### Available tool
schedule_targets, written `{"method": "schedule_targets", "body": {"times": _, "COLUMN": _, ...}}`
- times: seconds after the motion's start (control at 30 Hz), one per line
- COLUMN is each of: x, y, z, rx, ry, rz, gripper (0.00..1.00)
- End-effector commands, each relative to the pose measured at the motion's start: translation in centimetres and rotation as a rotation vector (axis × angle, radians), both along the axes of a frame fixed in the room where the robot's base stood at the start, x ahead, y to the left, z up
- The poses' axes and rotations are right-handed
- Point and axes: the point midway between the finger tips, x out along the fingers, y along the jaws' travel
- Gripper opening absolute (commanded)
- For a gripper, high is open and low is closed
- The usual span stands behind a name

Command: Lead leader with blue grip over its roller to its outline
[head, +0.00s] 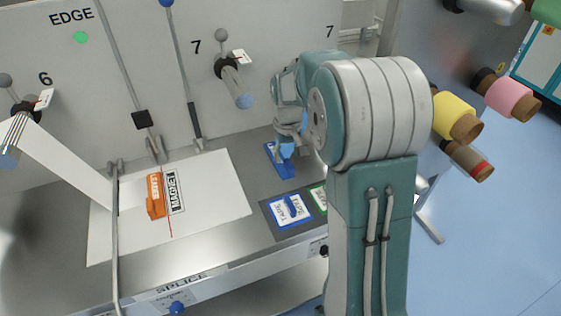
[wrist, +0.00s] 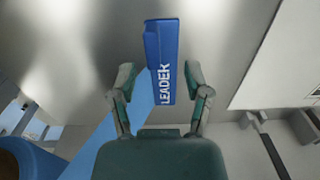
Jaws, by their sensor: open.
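The blue grip marked LEADER (wrist: 158,60) lies on the metal table between the fingers of my gripper (wrist: 160,82) in the wrist view. My gripper is open, with a gap visible on each side of the grip. A light blue strip (wrist: 110,138) runs from the grip toward the lower left. In the head view the blue grip (head: 279,162) lies right of the white sheet, with my gripper (head: 288,140) over it, partly hidden by my arm. A grey roller with a blue end (head: 237,88) sticks out of the wall above. I cannot tell which outline belongs to the grip.
An orange block (head: 155,194) stands on the white sheet (head: 222,190) beside a MAGNET label. A dark mat (head: 270,208) with blue- and green-framed cards is at the table's front edge. Yellow (head: 455,116) and pink (head: 507,95) rolls project at right. A white web hangs left.

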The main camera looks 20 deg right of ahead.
Motion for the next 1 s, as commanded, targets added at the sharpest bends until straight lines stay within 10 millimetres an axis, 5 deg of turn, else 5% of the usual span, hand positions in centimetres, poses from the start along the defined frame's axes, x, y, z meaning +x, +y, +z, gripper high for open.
{"method": "schedule_targets", "body": {"times": 0.3, "x": -0.2, "y": -0.6, "z": -4.5, "rx": 0.001, "ry": 0.004, "rz": -0.001, "gripper": 0.63}}
{"method": "schedule_targets", "body": {"times": 0.57, "x": -0.2, "y": -0.6, "z": -4.9, "rx": 0.0, "ry": 0.001, "rz": -0.001, "gripper": 0.63}}
{"method": "schedule_targets", "body": {"times": 0.6, "x": -0.2, "y": -0.6, "z": -4.9, "rx": 0.0, "ry": 0.001, "rz": -0.001, "gripper": 0.58}}
{"method": "schedule_targets", "body": {"times": 0.73, "x": -0.2, "y": -0.6, "z": -4.9, "rx": 0.0, "ry": 0.001, "rz": -0.001, "gripper": 0.0}}
{"method": "schedule_targets", "body": {"times": 1.0, "x": -0.1, "y": -0.6, "z": -4.9, "rx": 0.0, "ry": 0.001, "rz": -0.001, "gripper": 0.0}}
